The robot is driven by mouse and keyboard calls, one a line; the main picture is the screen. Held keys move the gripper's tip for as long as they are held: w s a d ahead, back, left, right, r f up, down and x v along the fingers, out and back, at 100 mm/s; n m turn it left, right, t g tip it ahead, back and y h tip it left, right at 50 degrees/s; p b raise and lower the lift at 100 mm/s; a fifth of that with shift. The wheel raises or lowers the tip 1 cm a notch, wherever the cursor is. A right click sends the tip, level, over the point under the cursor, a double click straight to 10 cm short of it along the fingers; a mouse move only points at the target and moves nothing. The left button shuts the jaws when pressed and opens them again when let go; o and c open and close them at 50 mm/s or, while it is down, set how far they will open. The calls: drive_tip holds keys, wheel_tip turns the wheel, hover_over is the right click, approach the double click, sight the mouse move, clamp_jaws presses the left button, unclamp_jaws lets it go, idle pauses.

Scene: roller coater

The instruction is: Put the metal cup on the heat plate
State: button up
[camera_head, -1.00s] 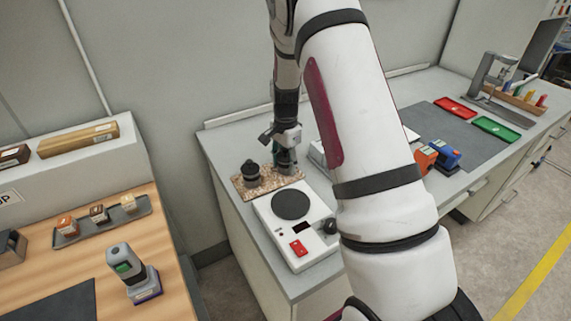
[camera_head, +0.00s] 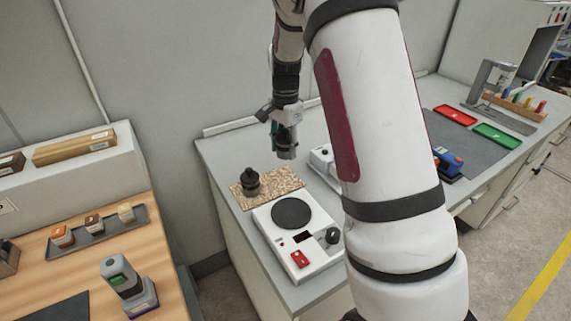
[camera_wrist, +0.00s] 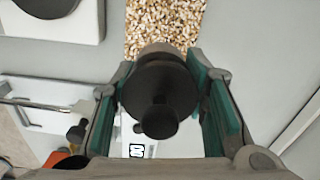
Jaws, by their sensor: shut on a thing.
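The metal cup (camera_head: 287,152) is a grey cylinder held off the bench, above the right end of the granular brown mat. In the wrist view the held cup (camera_wrist: 160,88) appears as a dark round body with a knob on top, between the green finger pads. My gripper (camera_head: 285,138) is shut on it. The heat plate (camera_head: 292,213) is a black disc on a white unit with a red switch and a dark knob. Its top is bare, and it lies nearer the camera than my gripper. Part of it shows at the wrist view's upper left (camera_wrist: 47,4).
A dark knobbed vessel (camera_head: 251,182) stands on the speckled mat (camera_head: 282,180), beside the heat plate. A white device (camera_head: 322,158) sits right of the mat, partly behind my arm. Red (camera_head: 455,115) and green (camera_head: 497,135) trays lie farther right.

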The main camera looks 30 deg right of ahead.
drive_tip(key=shift+s+a+r, duration=0.1)
drive_tip(key=shift+s+r, duration=0.2)
drive_tip(key=shift+r, duration=0.1)
drive_tip(key=s+a+p, duration=0.1)
drive_tip(key=s+a, duration=0.1)
drive_tip(key=s, duration=0.3)
drive_tip(key=s+a+p, duration=0.1)
drive_tip(key=s+p, duration=0.1)
drive_tip(key=s, duration=0.3)
drive_tip(key=s+a+p, duration=0.2)
drive_tip(key=s, duration=0.2)
drive_tip(key=shift+s+a+f, duration=0.35)
drive_tip(key=shift+s, duration=0.05)
drive_tip(key=s+a+p, duration=0.3)
drive_tip(key=s+p, duration=0.1)
drive_tip(key=s, duration=1.1)
drive_tip(key=b, duration=0.2)
hover_over(291, 212)
drive_tip(key=shift+s+f, duration=0.1)
drive_tip(key=shift+f, duration=0.55)
drive_tip(key=shift+d+f+p, duration=0.1)
drive_tip(key=shift+f+p, duration=0.35)
drive_tip(key=shift+f, duration=1.3)
drive_tip(key=shift+f, duration=0.1)
drive_tip(key=o, duration=1.3)
drive_tip(key=shift+o, duration=0.2)
